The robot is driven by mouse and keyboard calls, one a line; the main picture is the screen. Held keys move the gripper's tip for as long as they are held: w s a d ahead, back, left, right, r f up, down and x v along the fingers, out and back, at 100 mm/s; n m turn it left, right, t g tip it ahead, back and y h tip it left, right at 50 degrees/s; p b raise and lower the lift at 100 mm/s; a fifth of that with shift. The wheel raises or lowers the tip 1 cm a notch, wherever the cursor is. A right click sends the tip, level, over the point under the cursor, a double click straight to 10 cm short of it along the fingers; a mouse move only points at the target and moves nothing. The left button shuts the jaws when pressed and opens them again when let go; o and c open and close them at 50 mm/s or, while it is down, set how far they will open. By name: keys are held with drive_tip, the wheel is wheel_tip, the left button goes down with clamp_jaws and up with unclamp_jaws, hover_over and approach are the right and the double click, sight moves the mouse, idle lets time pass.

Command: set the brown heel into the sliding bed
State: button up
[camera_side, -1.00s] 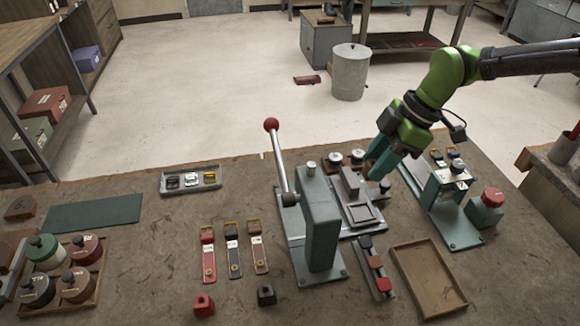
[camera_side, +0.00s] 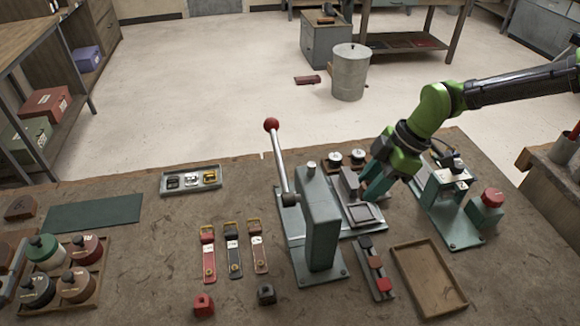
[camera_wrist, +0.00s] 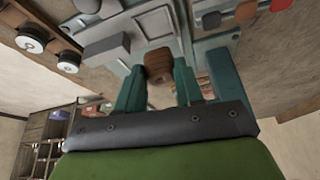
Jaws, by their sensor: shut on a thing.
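The brown heel (camera_wrist: 158,64) is between the teal fingers of my gripper (camera_wrist: 159,75) in the wrist view. My gripper is shut on it. In the side view my gripper (camera_side: 370,190) points down and left, low over the right rear part of the sliding bed, and its fingers hide the heel. The sliding bed (camera_side: 366,214) is a grey plate with a raised square frame, beside the lever press (camera_side: 319,220). In the wrist view the bed lies beyond the heel; I cannot tell whether they touch.
The press lever (camera_side: 280,155) stands up with a red knob. A rack with dark and red pieces (camera_side: 376,268) and an empty wooden tray (camera_side: 428,280) lie in front. A second green machine (camera_side: 455,205) stands close on the right. White-topped spools (camera_side: 358,157) stand behind.

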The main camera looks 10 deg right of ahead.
sight(364, 213)
drive_tip(key=shift+f, duration=0.15)
drive_tip(key=shift+f, duration=2.25)
drive_tip(key=shift+f, duration=0.5)
drive_tip(key=o, duration=0.7)
drive_tip(key=shift+o, duration=0.2)
drive_tip(key=v, duration=1.1)
